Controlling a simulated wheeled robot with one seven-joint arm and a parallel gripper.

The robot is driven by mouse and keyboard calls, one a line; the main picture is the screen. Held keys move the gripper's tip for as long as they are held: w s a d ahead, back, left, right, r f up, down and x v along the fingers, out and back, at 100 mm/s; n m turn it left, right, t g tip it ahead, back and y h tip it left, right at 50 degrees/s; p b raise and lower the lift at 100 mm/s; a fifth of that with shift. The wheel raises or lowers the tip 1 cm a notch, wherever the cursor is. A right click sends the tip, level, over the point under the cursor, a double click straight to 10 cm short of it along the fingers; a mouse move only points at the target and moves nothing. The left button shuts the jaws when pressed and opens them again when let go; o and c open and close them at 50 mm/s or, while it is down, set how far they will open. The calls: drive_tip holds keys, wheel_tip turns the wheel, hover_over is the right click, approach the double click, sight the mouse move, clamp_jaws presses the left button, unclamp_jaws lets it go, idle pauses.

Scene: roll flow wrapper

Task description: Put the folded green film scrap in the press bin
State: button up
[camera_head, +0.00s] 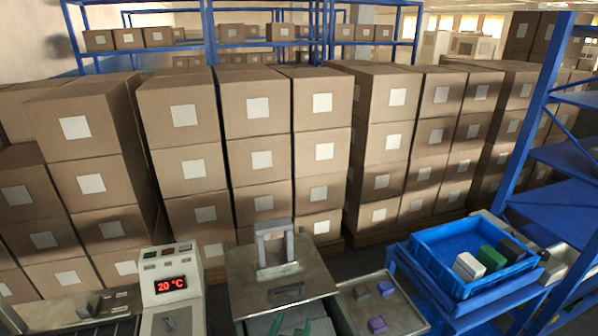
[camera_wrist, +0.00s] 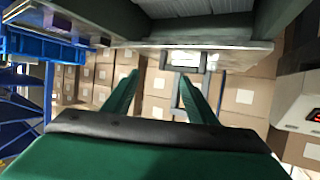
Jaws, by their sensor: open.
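A green block (camera_head: 492,257) lies between a white block and a dark block in a blue crate at the right in the head view; I cannot tell if it is the folded green film scrap. A metal housing (camera_head: 245,285) with a grey upright frame (camera_head: 273,246) stands at the bottom centre; I cannot tell if it is the press bin. My green gripper (camera_wrist: 160,95) is open, with nothing visible between its fingers, and points toward the grey frame in the wrist view.
The blue crate (camera_head: 440,283) sits on a blue stand. A control panel (camera_head: 172,290) reading 20 °C stands left. Stacked cartons (camera_head: 250,125) close off the back; a blue rack (camera_head: 560,170) stands right.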

drive_tip(key=shift+v, duration=2.15)
